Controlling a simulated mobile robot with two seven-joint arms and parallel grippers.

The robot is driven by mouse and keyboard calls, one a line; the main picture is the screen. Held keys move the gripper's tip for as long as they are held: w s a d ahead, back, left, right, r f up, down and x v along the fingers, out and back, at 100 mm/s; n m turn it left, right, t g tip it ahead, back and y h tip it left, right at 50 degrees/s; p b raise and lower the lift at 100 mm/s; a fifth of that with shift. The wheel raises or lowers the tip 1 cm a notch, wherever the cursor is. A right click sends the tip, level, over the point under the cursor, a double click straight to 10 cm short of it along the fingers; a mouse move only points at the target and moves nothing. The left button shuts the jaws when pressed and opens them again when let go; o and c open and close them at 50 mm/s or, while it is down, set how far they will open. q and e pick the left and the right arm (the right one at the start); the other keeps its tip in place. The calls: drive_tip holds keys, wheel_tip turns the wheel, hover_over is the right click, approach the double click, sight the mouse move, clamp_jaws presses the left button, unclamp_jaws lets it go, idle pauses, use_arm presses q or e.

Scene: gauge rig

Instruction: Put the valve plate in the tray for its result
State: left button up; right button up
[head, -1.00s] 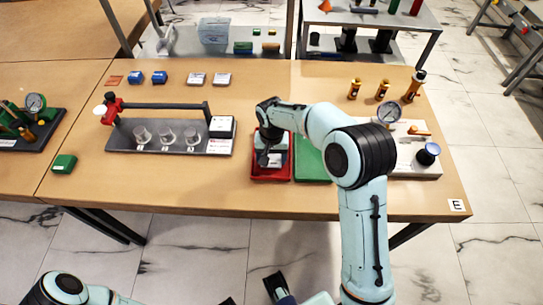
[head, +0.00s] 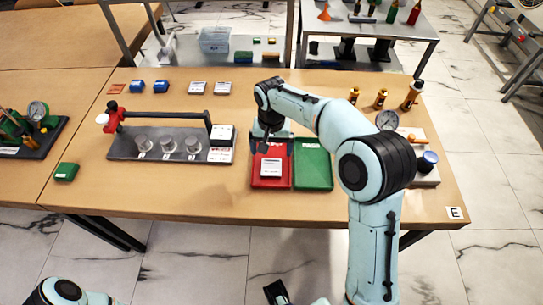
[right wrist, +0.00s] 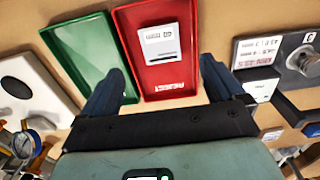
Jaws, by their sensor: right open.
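The valve plate (head: 271,168), a small white plate, lies in the red tray (head: 270,184). In the right wrist view the plate (right wrist: 160,43) reads "40 mm", and the red tray (right wrist: 172,80) is marked REJECT. The green tray (head: 313,172) stands directly right of the red one; it is empty in its visible part. My right gripper (head: 266,141) is over the back of the red tray, apart from the plate. Its two fingers (right wrist: 162,88) are spread with nothing between them.
A dark fixture (head: 125,148) with several grey cylinders stands left of the trays. A gauge (head: 388,120) and a pale base plate (head: 425,179) are at the right.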

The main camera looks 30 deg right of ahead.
wheel_tip(320, 180, up, 3)
drive_tip(key=shift+f, duration=0.2)
idle(0.4)
